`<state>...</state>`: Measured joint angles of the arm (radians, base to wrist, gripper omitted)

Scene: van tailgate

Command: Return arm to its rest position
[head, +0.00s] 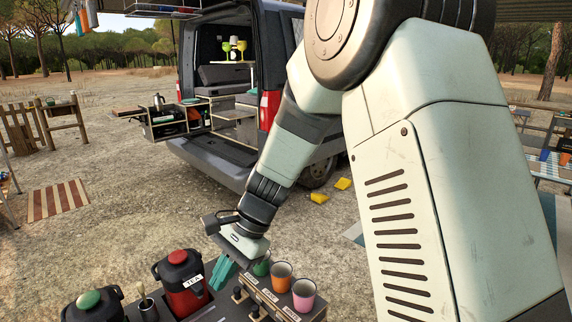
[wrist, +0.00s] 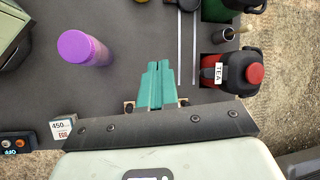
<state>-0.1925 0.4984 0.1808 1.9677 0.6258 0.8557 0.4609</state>
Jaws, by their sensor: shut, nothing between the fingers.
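My gripper (head: 222,274) has teal fingers and hangs low over the dark worktop, between the red tea flask (head: 183,281) and the wooden cup rack (head: 285,303). In the wrist view the fingers of my gripper (wrist: 158,68) lie side by side, shut with nothing between them. The red flask (wrist: 232,69) with its TEA label is to their right there, apart from them. My arm reaches down from the upper right of the head view, bent at the elbow.
The rack carries a green cup (head: 262,267), an orange cup (head: 281,276) and a pink cup (head: 304,294). A green-topped flask (head: 92,304) stands at lower left. A purple cylinder (wrist: 83,48) and a small box marked 450 (wrist: 63,127) show in the wrist view. The van (head: 240,160) stands behind.

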